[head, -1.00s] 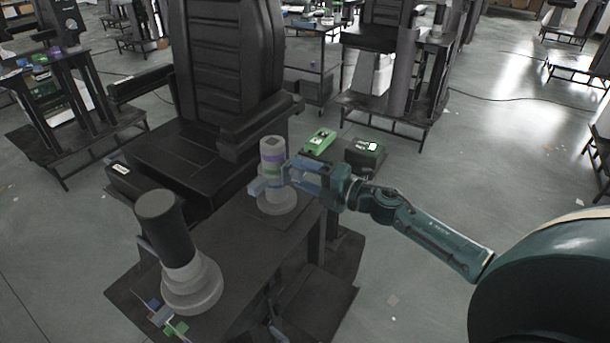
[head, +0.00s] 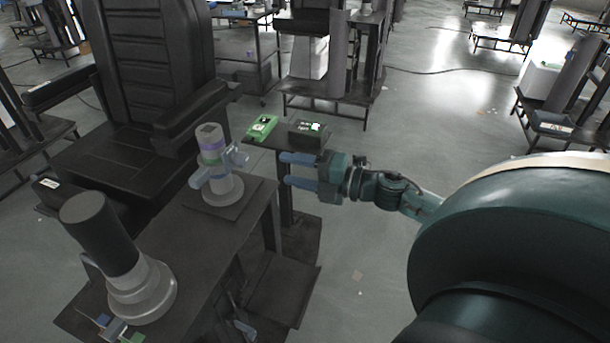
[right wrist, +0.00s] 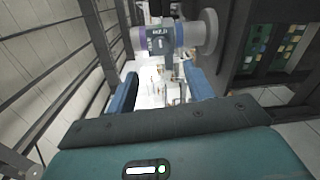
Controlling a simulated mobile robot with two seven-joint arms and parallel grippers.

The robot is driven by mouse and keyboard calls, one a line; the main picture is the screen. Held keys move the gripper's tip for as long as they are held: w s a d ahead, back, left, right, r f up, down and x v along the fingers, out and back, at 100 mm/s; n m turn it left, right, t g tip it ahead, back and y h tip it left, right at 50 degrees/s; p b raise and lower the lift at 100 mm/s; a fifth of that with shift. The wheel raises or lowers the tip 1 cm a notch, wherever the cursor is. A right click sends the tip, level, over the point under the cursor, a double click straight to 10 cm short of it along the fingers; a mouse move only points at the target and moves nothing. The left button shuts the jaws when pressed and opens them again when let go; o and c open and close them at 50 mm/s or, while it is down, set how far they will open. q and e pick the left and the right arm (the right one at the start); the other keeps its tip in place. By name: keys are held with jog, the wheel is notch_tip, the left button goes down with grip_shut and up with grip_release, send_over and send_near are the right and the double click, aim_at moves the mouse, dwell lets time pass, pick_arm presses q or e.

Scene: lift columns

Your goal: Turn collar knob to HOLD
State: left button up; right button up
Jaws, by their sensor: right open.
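The lift column (head: 209,138) is a short grey cylinder on a wide round base, standing on a dark bench. It has a purple band, a thin green band and, below them, a blue-grey collar knob (head: 215,173) with lugs to the left and right. My right gripper (head: 287,169) is open and empty, to the right of the column and apart from it. In the right wrist view the column lies sideways beyond the open fingers. My left gripper is out of view.
A second, larger column with a black top (head: 98,233) stands at the bench's near left. A green device (head: 262,127) and a black box (head: 308,133) sit on a small stand behind my gripper. A black chair (head: 150,80) stands behind the bench. Open floor lies right.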

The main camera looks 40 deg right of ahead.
jog(key=shift+v, duration=1.05)
